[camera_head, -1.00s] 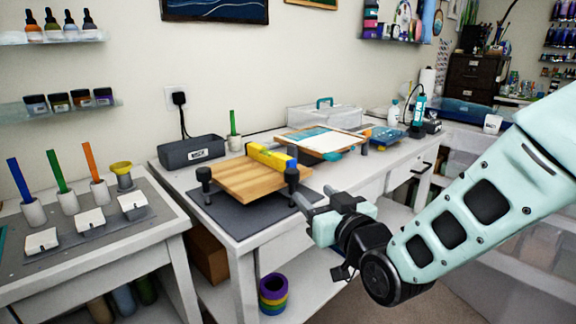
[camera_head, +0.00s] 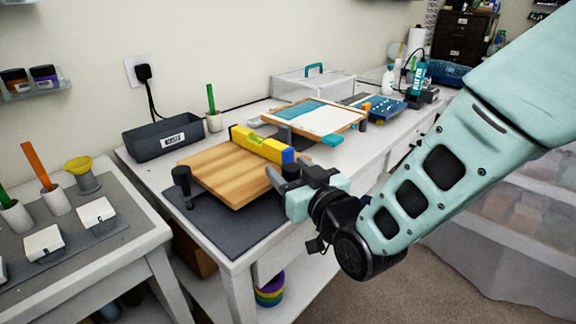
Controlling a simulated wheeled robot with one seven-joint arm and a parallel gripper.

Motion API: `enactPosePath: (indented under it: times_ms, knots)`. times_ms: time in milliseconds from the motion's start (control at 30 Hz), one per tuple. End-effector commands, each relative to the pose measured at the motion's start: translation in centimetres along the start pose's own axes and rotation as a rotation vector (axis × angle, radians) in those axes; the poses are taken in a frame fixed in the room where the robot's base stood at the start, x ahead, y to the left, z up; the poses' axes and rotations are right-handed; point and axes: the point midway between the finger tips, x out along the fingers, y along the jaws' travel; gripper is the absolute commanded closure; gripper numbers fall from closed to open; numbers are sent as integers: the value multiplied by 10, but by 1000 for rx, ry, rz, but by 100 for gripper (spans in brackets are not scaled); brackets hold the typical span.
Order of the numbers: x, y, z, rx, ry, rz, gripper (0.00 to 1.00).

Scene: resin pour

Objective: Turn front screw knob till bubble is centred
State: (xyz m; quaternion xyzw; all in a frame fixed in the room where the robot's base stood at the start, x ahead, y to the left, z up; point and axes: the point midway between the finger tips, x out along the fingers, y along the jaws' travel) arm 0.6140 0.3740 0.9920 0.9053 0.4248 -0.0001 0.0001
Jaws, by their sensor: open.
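A wooden board (camera_head: 222,172) stands raised on black screw knobs over a dark mat. A yellow level (camera_head: 258,144) with a blue end lies along the board's back right side; its bubble is too small to read. One black knob (camera_head: 181,178) stands at the board's left corner, clear of my gripper. A second dark knob (camera_head: 290,170) is at the board's right corner, by the level's blue end, partly hidden by my gripper. My gripper (camera_head: 283,179) is open with its fingers at this right knob; I cannot tell whether they touch it.
The dark mat (camera_head: 240,235) covers the table's front part. A grey bin (camera_head: 160,145) and a cup with a green stick (camera_head: 213,120) stand behind the board. A framed panel (camera_head: 318,116) lies behind to the right. A side table with moulds is at left.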

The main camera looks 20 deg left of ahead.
Motion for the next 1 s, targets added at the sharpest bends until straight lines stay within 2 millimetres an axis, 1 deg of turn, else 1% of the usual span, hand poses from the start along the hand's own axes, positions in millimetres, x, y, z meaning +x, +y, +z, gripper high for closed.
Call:
enactPosePath:
  times_ms: [133, 167, 200, 267, 300, 667, 867, 1000]
  knots:
    - [0, 0, 0, 0, 0, 0, 48]
    - [0, 0, 0, 0, 0, 0, 53]
    - [0, 0, 0, 0, 0, 0, 64]
    - [0, 0, 0, 0, 0, 0, 81]
    - [0, 0, 0, 0, 0, 0, 91]
    - [0, 2, 1, -1, 1, -37, 91]
    - [0, 3, 2, 0, 2, -143, 91]
    - [1, 4, 2, 0, 2, -256, 91]
